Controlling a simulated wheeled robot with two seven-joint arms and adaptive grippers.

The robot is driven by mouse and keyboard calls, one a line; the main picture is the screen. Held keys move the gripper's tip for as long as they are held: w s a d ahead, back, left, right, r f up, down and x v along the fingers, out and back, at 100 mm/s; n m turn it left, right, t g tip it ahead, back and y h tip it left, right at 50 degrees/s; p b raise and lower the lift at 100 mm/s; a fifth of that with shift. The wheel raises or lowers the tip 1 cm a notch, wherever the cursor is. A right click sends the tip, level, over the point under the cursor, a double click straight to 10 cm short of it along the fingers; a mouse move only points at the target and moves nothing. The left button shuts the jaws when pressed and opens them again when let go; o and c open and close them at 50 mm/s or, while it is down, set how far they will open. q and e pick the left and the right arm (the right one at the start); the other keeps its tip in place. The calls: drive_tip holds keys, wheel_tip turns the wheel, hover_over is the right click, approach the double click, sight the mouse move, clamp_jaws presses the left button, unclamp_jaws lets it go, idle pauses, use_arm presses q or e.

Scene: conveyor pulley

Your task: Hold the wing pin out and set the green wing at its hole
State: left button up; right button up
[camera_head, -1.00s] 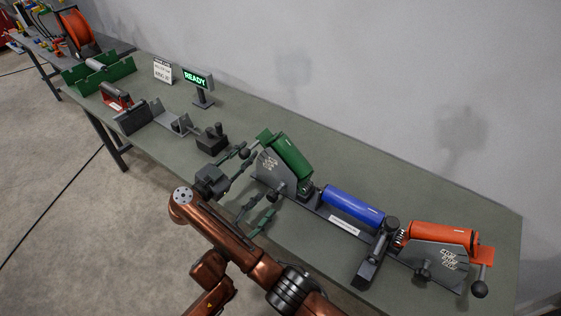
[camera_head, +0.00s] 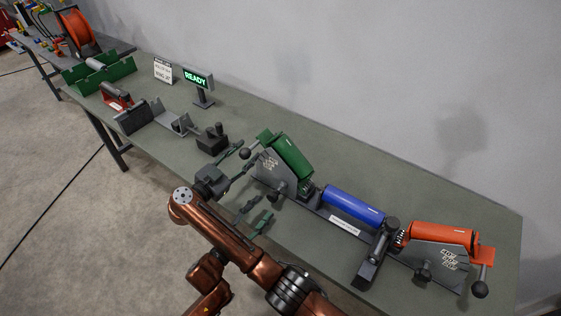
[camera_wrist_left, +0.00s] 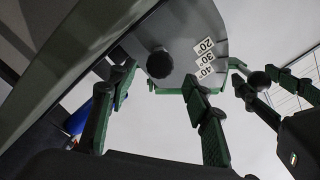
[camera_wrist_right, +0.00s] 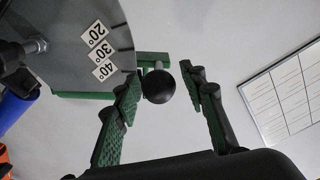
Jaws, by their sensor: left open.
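The green wing (camera_head: 265,136) carries a green roller (camera_head: 291,158) and sits tilted beside a grey plate marked 20°, 30° and 40° (camera_wrist_right: 102,52). Its black ball handle (camera_head: 245,153) shows in the right wrist view (camera_wrist_right: 158,86) between the fingers of my right gripper (camera_wrist_right: 165,110), which is open with gaps around the ball. The dark round wing pin knob (camera_head: 279,188) is on the plate's front face. In the left wrist view the knob (camera_wrist_left: 160,65) appears beyond the open, empty fingers of my left gripper (camera_wrist_left: 155,115). Any hole behind the knob is hidden.
A blue roller (camera_head: 353,206) and an orange roller (camera_head: 441,234) with its own handle stand to the right on the same base. A READY sign (camera_head: 197,82), a grey bracket (camera_head: 150,117) and a green cradle (camera_head: 98,75) are farther left.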

drive_tip(key=shift+o, duration=0.4)
drive_tip(key=shift+v, duration=3.4)
